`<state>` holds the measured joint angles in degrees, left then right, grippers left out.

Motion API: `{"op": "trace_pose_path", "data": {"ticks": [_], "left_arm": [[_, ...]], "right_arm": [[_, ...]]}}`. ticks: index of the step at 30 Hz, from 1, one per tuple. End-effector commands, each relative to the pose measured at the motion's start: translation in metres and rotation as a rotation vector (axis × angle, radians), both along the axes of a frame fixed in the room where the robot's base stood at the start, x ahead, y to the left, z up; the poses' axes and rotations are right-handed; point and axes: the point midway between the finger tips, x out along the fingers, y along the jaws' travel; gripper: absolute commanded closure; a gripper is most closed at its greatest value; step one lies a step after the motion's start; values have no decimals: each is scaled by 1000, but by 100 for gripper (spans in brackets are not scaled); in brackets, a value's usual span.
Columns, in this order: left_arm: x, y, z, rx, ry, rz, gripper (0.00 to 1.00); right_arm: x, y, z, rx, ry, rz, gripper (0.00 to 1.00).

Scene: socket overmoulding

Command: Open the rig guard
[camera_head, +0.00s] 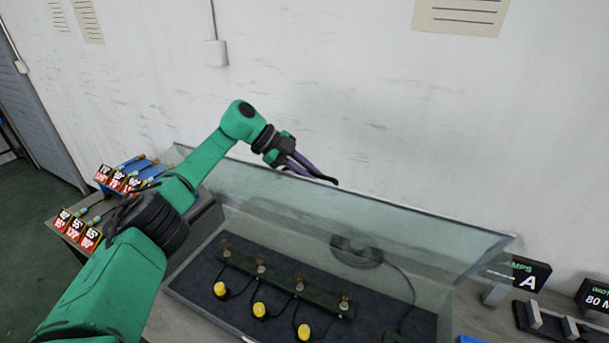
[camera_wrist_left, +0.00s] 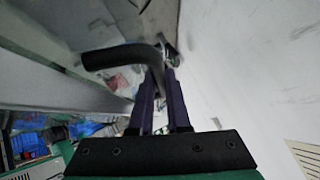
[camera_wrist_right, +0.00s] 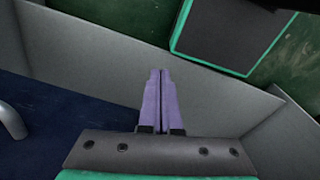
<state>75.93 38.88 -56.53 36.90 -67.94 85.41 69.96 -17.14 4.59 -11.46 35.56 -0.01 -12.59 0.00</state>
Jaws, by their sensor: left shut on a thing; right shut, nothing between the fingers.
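The rig guard (camera_head: 420,228) is a clear, greenish panel standing raised and tilted at the back of the rig in the head view. My left gripper (camera_head: 312,172) is at its upper edge, shut on the black guard handle (camera_head: 326,179). In the left wrist view the bent black handle (camera_wrist_left: 120,56) passes between the purple fingers (camera_wrist_left: 160,85). Under the guard, the rig holds a green bar (camera_head: 285,284) with several brass fittings and yellow pieces (camera_head: 259,309) on a dark bed. My right gripper (camera_wrist_right: 160,72) is shut and empty in the right wrist view.
A rack with red and yellow price-like cards (camera_head: 78,230) and blue-handled tools stands at the left. Black signs (camera_head: 530,273) stand at the right. The white wall (camera_head: 340,80) is close behind the raised guard. A grey rim (camera_wrist_right: 90,45) lies near my right gripper.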

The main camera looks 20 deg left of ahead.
Motion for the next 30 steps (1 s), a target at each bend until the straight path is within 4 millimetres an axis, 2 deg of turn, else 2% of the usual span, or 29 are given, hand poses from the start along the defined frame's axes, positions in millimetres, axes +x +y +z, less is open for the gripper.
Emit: {"op": "trace_pose_path", "data": {"ticks": [10,11,12,13,23,30], "left_arm": [[1,0,-1,2,1,3,100],[1,0,-1,2,1,3,78],[1,0,-1,2,1,3,62],[1,0,-1,2,1,3,55],[0,1,0,0,0,2,55],[-6,24,17,0,-4,5,55]], "right_arm": [[-1,-2,0,-2,2,-1,100],[-1,-2,0,-2,2,-1,100],[-1,-2,0,-2,2,-1,100],[-1,-2,0,-2,2,-1,100],[-1,-1,-1,-1,2,-1,100],[-1,-1,-16,-1,2,0,100]]}}
